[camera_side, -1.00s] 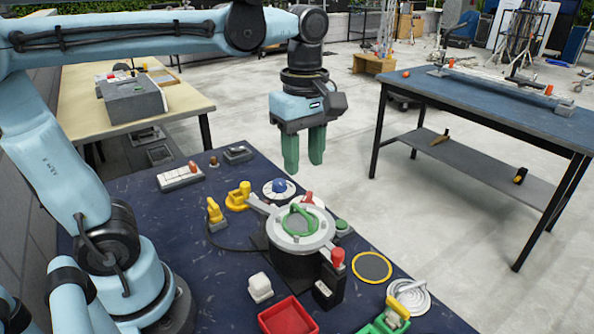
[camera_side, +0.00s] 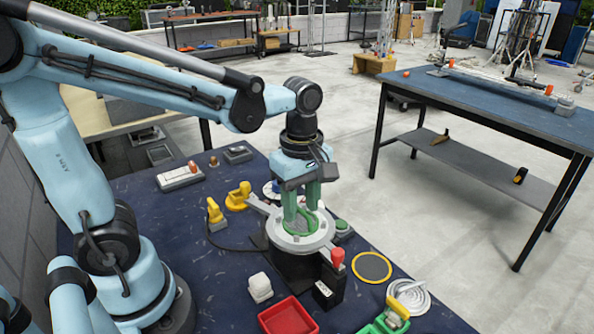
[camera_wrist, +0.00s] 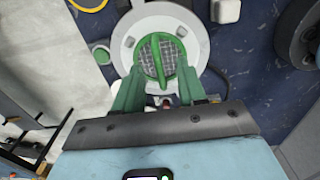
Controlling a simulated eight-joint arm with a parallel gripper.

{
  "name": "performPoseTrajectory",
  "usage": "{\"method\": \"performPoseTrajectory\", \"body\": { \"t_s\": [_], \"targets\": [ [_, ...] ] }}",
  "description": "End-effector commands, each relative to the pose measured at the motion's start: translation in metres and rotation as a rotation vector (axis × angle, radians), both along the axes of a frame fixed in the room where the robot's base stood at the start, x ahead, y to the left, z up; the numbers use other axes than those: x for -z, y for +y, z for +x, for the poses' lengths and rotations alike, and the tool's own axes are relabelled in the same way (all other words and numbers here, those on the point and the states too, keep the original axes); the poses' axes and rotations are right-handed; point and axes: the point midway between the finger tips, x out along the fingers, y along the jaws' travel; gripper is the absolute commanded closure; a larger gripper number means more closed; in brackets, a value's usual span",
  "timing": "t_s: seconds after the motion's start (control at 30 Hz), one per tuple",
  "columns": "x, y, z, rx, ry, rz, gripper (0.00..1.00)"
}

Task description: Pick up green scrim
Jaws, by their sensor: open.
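The green scrim (camera_side: 299,224) is a round green ring with mesh and a raised green handle bar. It lies in the top of a grey round fixture (camera_side: 279,239) on the dark blue table. In the wrist view the scrim (camera_wrist: 148,62) shows its grey mesh and its handle running up the middle. My gripper (camera_side: 301,217) points down just over the scrim, with its green fingers open. In the wrist view my gripper (camera_wrist: 158,78) has a finger on each side of the handle's near end. I cannot tell whether the fingers touch it.
A red-knobbed block (camera_side: 336,260) stands at the fixture's near side. A red tray (camera_side: 306,314), a white block (camera_side: 260,287), yellow parts (camera_side: 238,197) and a yellow-rimmed disc (camera_side: 371,267) lie around it.

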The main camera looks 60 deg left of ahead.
Motion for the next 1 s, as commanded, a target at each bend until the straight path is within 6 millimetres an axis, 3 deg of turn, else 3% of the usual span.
{"method": "performPoseTrajectory", "body": {
  "t_s": [0.3, 0.57, 1.0],
  "targets": [
    [0.003, 0.0, -0.0001, 0.0, 0.0, 0.0, 0.61],
    [0.0028, 0.0001, -0.0001, 0.0, 0.0, 0.0, 1.0],
    [0.0012, 0.0, -0.0001, 0.0, 0.0, 0.0, 1.0]
  ]
}}
